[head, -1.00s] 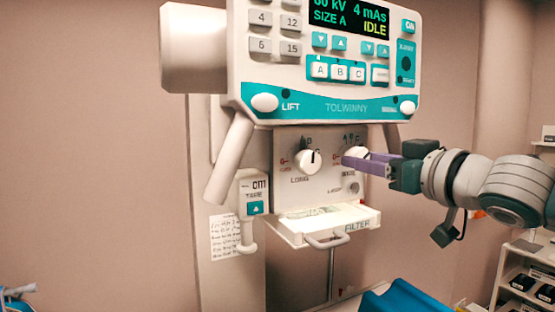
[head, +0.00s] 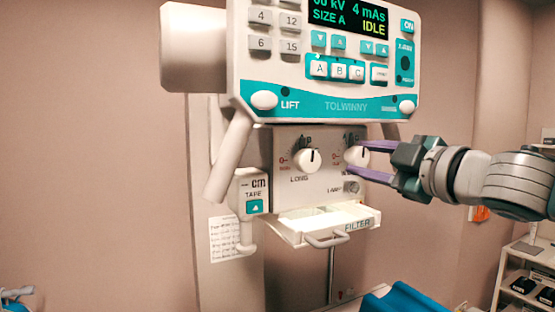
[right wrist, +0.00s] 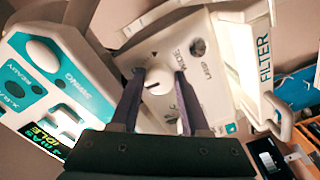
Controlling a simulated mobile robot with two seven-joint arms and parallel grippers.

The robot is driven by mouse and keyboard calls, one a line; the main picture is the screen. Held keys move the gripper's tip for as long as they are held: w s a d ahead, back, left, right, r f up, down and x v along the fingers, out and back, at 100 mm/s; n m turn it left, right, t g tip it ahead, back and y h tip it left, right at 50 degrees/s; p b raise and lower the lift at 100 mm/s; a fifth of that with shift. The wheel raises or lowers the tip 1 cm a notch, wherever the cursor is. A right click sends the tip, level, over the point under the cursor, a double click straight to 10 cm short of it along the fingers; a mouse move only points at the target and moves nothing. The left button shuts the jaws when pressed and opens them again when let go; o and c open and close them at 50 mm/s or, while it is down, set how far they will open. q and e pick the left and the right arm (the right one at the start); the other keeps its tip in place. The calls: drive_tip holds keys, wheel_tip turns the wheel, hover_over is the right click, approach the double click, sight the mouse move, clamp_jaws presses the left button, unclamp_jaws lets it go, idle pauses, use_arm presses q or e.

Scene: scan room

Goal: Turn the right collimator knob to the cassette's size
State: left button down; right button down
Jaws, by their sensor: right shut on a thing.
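The right collimator knob (head: 354,155) is a white round knob on the pale collimator face (head: 330,185). My right gripper (head: 365,159) is shut on it, one purple finger above and one below in the head view. In the right wrist view the knob (right wrist: 159,80) sits between both fingertips, a dark mark on its face. The letters around it are partly hidden, so I cannot tell which size it points to. The left knob (head: 307,160), marked LONG, has its dark pointer upward. The console display (head: 349,16) reads SIZE A and IDLE. I see no cassette for certain.
The teal and white console (head: 325,92) hangs just above the knobs. A handle (head: 230,158) slants down at its left. A FILTER tray (head: 322,222) juts out below. A tape unit (head: 252,192) is at the left. A shelf (head: 522,278) stands at lower right.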

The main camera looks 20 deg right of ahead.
drive_tip(key=shift+n, duration=2)
drive_tip(key=shift+c, duration=1.9)
unclamp_jaws()
